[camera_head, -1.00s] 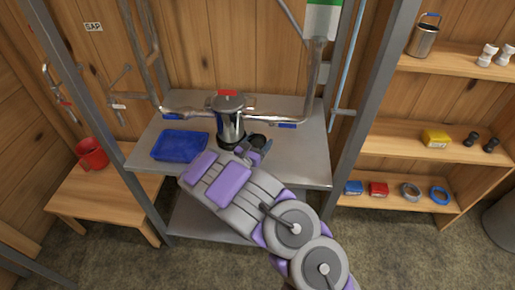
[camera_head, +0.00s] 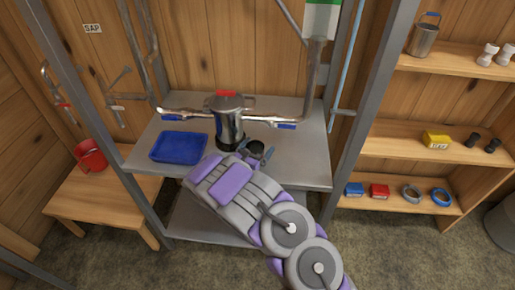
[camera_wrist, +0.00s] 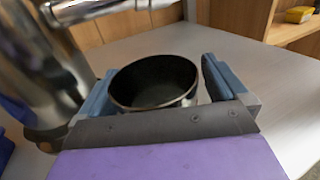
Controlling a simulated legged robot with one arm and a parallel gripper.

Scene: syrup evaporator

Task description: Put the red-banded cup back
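A dark round cup (camera_head: 256,150) is near the front of the metal table, right of the steel pot. It fills most of the space between my fingers in the wrist view (camera_wrist: 155,82). No red band shows on it; its lower side is hidden. My gripper (camera_head: 257,154) has one blue finger on each side of the cup and appears shut on it, though a narrow gap shows near the right finger (camera_wrist: 222,78). Whether the cup's base touches the table is hidden.
The steel pot (camera_head: 229,128) with a red top mark and side pipes stands close to the left of the cup. A blue tray (camera_head: 179,147) lies left on the metal table (camera_head: 309,165). A red bucket (camera_head: 91,155) sits on the wooden bench. The table's right side is clear.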

